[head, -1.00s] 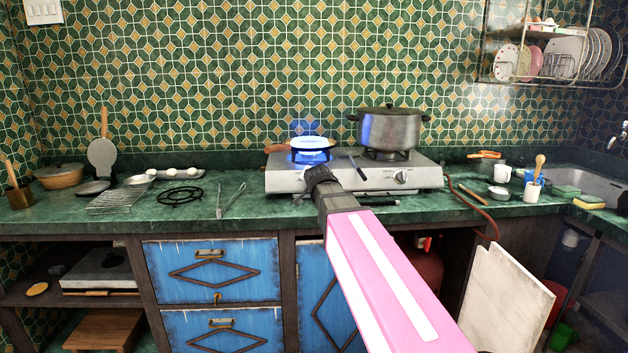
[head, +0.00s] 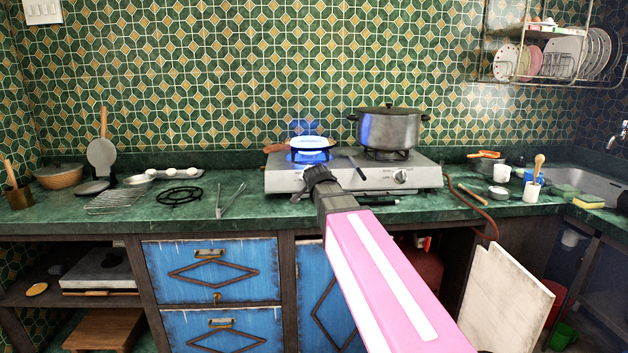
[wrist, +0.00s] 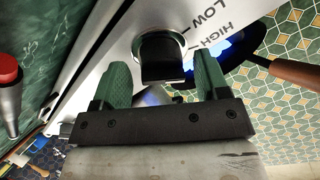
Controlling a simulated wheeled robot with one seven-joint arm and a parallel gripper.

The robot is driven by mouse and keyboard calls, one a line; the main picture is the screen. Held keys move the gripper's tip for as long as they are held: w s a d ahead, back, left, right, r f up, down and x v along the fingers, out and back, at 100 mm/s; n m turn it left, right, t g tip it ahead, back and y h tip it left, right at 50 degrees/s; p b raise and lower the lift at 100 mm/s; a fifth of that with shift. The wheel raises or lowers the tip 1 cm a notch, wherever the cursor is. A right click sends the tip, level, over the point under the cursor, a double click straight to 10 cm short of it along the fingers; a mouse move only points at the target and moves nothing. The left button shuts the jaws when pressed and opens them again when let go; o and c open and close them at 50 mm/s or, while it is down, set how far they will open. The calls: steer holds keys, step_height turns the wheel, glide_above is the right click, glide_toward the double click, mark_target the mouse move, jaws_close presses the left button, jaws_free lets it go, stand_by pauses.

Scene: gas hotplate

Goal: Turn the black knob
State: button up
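The black knob (wrist: 160,60) shows in the wrist view on the stove's pale front panel, with the printed words LOW and HIGH beside it. My gripper (wrist: 163,70) is open, with one green finger to the left of the knob and one to the right. Gaps show between the knob and both fingers, so it is not gripped. In the head view my gripper (head: 318,176) is at the left part of the gas stove (head: 358,184) front and hides this knob. A blue flame (head: 308,157) burns on the left burner.
A lidded pot (head: 388,130) stands on the right burner. Another knob (head: 401,176) is on the stove's right front. Tongs (head: 230,200) lie on the green counter left of the stove.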

steer(key=v, duration=1)
steer(key=shift+s+r, duration=0.15)
steer(key=shift+s, duration=0.25)
